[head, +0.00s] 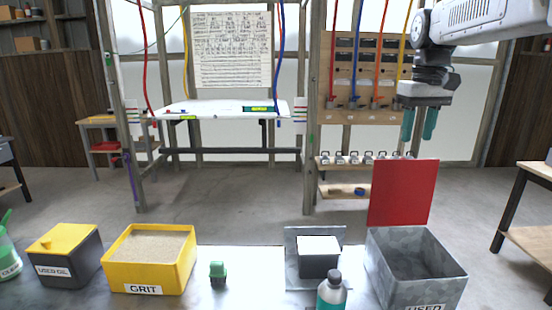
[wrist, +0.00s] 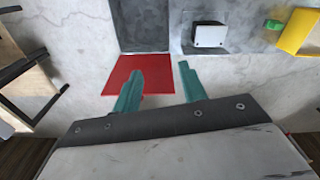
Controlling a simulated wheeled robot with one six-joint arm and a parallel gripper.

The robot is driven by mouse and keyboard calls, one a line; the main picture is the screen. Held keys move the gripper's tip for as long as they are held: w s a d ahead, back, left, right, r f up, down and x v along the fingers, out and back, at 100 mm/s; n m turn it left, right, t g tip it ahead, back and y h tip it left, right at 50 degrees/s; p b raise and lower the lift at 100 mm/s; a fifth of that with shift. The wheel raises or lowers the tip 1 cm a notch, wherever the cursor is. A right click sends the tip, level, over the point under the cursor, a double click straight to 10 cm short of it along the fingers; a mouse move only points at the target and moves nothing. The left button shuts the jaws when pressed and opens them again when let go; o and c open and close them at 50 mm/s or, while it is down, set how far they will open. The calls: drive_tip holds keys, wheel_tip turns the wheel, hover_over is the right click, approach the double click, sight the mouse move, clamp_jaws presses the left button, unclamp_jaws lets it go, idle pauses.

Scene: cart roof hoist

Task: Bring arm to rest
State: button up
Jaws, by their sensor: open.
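My gripper (head: 420,123) hangs from my arm at the upper right of the head view, pointing down. Its two teal fingers are apart with nothing between them. In the wrist view the gripper (wrist: 159,85) is also open and empty, high above the floor. The red lid (head: 403,193) of the grey metal bin stands raised below the gripper, apart from it. The red lid also shows behind the left finger in the wrist view (wrist: 118,75).
A bench carries the grey metal bin (head: 418,262), a black box with a white top (head: 319,256), a grey-capped bottle (head: 331,292), a green-capped item (head: 218,273), a yellow grit box (head: 150,261) and a used oil box (head: 66,252). A pegboard rack (head: 362,80) stands behind the gripper.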

drive_tip(key=s+a+f+m, duration=0.1)
drive_tip(key=s+a+f, duration=0.1)
drive_tip(key=s, duration=0.7)
drive_tip(key=s+a+f, duration=0.2)
drive_tip(key=s, duration=0.7)
drive_tip(key=s+a+f+m, duration=0.1)
drive_tip(key=s+f, duration=1.1)
drive_tip(key=s, duration=0.3)
drive_tip(key=shift+s+a+t, duration=0.3)
drive_tip(key=shift+t, duration=0.1)
